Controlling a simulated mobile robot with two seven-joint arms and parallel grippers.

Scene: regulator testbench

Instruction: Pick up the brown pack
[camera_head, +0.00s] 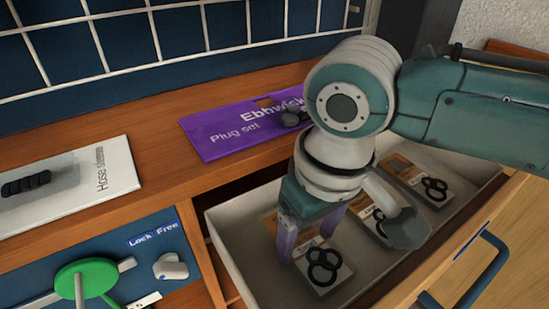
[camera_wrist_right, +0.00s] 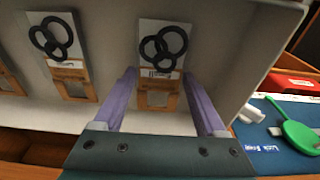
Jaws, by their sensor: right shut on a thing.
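Several similar packs with a brown card part, a white part and black rings lie in an open drawer (camera_head: 235,245). My right gripper (camera_head: 308,243) reaches down into the drawer at the leftmost brown pack (camera_head: 325,272) in the head view. In the right wrist view, my gripper's purple fingers (camera_wrist_right: 160,76) stand on either side of this pack (camera_wrist_right: 160,62), shut on its brown part. The pack appears to be at the drawer floor; whether it is lifted I cannot tell. Two other packs (camera_head: 377,222) (camera_head: 420,180) lie to its right in the head view. My left gripper is not in view.
Drawer walls surround the packs closely, and a blue handle (camera_head: 485,268) is on the drawer front. Behind are a purple plug set mat (camera_head: 215,135) and a white hose sleeve mat (camera_head: 105,180). A green lever (camera_head: 85,279) and a knob (camera_head: 171,267) stand at left.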

